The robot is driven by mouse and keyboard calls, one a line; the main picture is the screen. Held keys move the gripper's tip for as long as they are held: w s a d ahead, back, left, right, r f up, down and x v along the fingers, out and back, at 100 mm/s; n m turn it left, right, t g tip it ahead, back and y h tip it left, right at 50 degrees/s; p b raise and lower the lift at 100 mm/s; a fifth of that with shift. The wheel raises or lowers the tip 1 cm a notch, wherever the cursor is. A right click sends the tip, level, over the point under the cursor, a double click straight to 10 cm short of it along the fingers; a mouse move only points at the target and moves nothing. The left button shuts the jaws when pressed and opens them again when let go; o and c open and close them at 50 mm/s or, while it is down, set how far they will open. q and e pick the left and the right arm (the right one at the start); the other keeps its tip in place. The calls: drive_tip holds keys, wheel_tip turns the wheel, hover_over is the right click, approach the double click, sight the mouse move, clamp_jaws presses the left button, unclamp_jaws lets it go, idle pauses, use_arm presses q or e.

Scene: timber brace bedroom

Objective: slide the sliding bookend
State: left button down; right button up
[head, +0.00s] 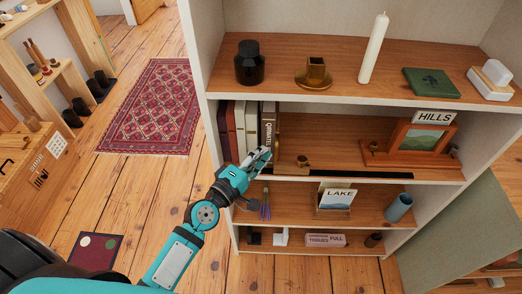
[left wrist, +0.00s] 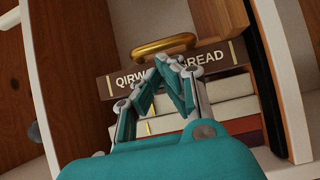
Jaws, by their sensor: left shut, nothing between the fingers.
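The sliding bookend shows as a brass upright part (head: 277,133) at the right end of the book row on the middle shelf. In the left wrist view its curved brass bar (left wrist: 163,43) lies beside a dark book (left wrist: 115,82) with a lettered spine. My left gripper (head: 264,153) is shut and empty in front of the books. In the left wrist view its fingertips (left wrist: 176,64) are together over the spine, just short of the bar. I cannot tell whether they touch the book. The rest of the bookend is hidden. My right gripper is not in view.
A black strip (head: 362,174) runs along the shelf's front. Shelf boards lie above and below.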

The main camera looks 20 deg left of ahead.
use_arm(q)
drive_tip(key=shift+w+d, duration=0.1)
drive_tip(key=shift+d, duration=0.1)
drive_tip(key=shift+w+d+p, duration=0.25)
drive_tip(key=shift+d+p, duration=0.05)
drive_tip(key=shift+d, duration=0.3)
drive_tip(key=shift+a, duration=0.15)
